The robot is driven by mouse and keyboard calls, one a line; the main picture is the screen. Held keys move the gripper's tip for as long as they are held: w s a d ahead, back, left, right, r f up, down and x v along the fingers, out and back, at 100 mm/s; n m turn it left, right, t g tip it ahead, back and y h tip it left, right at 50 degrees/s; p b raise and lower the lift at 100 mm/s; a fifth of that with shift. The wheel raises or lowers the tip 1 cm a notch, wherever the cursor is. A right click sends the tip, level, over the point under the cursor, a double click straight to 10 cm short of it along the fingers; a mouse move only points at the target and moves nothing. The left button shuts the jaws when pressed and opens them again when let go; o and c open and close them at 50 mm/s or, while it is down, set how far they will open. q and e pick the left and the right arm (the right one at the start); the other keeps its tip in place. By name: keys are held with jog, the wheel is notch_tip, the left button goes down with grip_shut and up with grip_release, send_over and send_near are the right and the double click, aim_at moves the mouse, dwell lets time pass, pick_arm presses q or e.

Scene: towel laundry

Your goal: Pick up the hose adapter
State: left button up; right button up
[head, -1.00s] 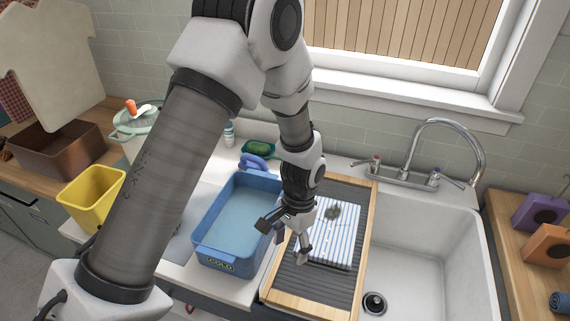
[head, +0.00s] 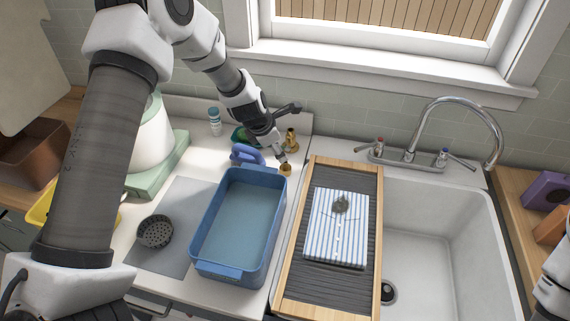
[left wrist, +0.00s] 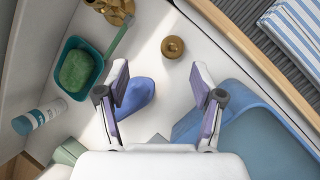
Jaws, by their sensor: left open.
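A small round brass fitting with a hole in its top, which looks like the hose adapter (head: 285,170), stands on the white counter behind the blue tub. It also shows in the left wrist view (left wrist: 173,47), ahead of the fingers and a little right of centre. My left gripper (head: 281,156) is open above the counter, close to this fitting. In the left wrist view its two fingers (left wrist: 159,74) are spread with nothing held between them. The fitting lies beyond the fingertips. My right gripper is not seen.
A taller brass piece (head: 291,142) stands behind the fitting. The blue tub (head: 203,240), a blue-purple handled object (head: 246,154), and a green dish with a sponge (left wrist: 75,70) are nearby. A folded striped towel (head: 336,235) lies on the ridged board beside the sink.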

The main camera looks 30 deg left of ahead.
aim_at(285, 167)
pick_arm(q)
jog(key=f+n, duration=0.1)
jog(key=d+f+n+b, duration=0.1)
jog(key=f, duration=0.1)
jog(key=f+n, duration=0.1)
jog(key=n, duration=0.1)
jog(key=shift+w+d+f+g, duration=0.15)
jog(key=shift+w+f+g, duration=0.15)
jog(key=shift+g, duration=0.1)
jog(key=shift+h, duration=0.3)
jog(key=x, duration=0.1)
jog(key=b+x, duration=0.1)
jog(key=x, duration=0.2)
jog(key=shift+w+a+f, duration=0.15)
jog(key=shift+a+f, duration=0.1)
jog(key=shift+d+r, duration=0.15)
jog(key=shift+c, duration=0.3)
jog(key=c, duration=1.2)
